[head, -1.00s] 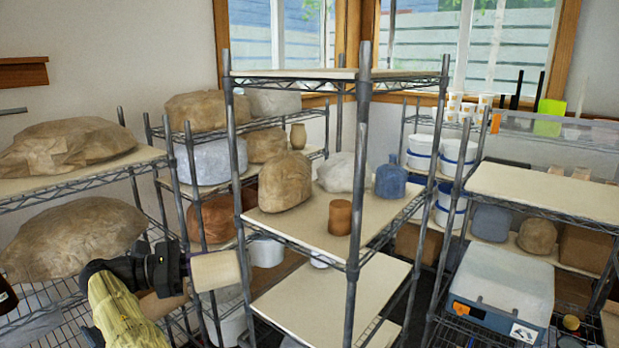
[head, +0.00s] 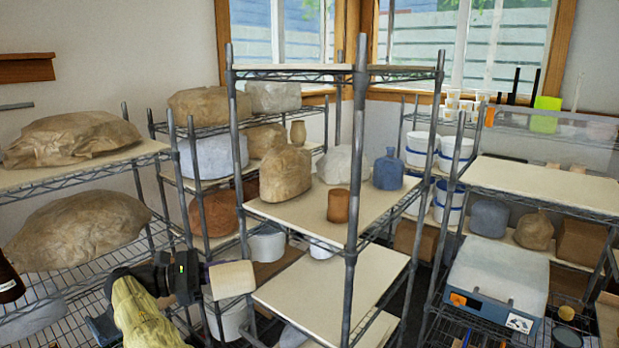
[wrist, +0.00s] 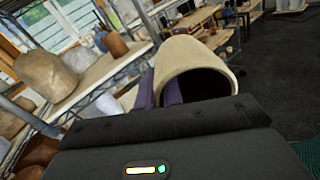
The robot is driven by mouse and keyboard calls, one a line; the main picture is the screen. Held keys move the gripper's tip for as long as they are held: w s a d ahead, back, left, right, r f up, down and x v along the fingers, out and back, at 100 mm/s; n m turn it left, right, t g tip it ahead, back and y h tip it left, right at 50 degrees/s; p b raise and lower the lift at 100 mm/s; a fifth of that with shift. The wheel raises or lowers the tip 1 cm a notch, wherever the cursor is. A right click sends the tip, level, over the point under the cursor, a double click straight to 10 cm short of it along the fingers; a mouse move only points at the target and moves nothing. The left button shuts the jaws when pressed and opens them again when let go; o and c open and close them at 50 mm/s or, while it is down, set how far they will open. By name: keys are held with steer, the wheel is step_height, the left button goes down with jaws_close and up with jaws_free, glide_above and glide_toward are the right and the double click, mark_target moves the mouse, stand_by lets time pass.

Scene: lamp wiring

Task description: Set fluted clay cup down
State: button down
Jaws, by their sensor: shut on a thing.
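The clay cup (head: 232,279) is pale cream and lies tilted on its side in my gripper (head: 205,277), at the left front of the middle rack in the head view. My gripper is shut on it. In the wrist view the cup (wrist: 195,68) shows its dark open mouth toward the camera, with purple finger pads (wrist: 160,92) against its side. Any fluting on its wall is too fine to make out. The cup is in the air, apart from the lower shelf board (head: 335,295) of the middle rack.
The middle rack's upper board (head: 290,222) bears a brown cup (head: 338,206), a blue bottle (head: 388,170) and wrapped lumps (head: 285,174). Its lower board is mostly bare. Metal posts (head: 351,250) stand at its corners. The right rack's top board (head: 540,185) is clear.

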steer(key=w+d+f+n+t+y+b, duration=0.25)
steer(key=d+f+n+t+y, duration=0.2)
steer(key=f, duration=0.55)
steer(key=w+d+f+n+t+y+b, duration=0.1)
steer(key=d+f+n+t+y+b, duration=0.4)
steer(key=f, duration=0.6)
steer(key=w+d+f+n+t+y+b, duration=0.1)
steer(key=d+f+n+t+y+b, duration=0.2)
steer(key=d+f+y, duration=0.5)
steer(key=s+d+f+n+b, duration=0.1)
steer(key=s+d+f, duration=0.3)
steer(key=d+f, duration=0.4)
steer(key=s+d+f+b, duration=0.3)
steer(key=s+d+f, duration=0.2)
steer(key=d+f, duration=0.3)
steer(key=shift+s+f+n+b, duration=0.3)
steer(key=shift+f+n+b, duration=0.05)
steer(key=shift+f, duration=0.5)
steer(key=shift+h, duration=0.25)
steer(key=shift+w+f, duration=0.4)
steer(key=shift+f, duration=0.35)
steer(key=shift+w+f, duration=0.35)
steer(key=shift+f, duration=0.35)
steer(key=shift+w+f, duration=0.4)
steer(key=shift+f, duration=0.35)
steer(key=s+f, duration=0.4)
steer(key=f, duration=0.1)
steer(key=shift+s+f, duration=0.25)
steer(key=shift+s, duration=0.05)
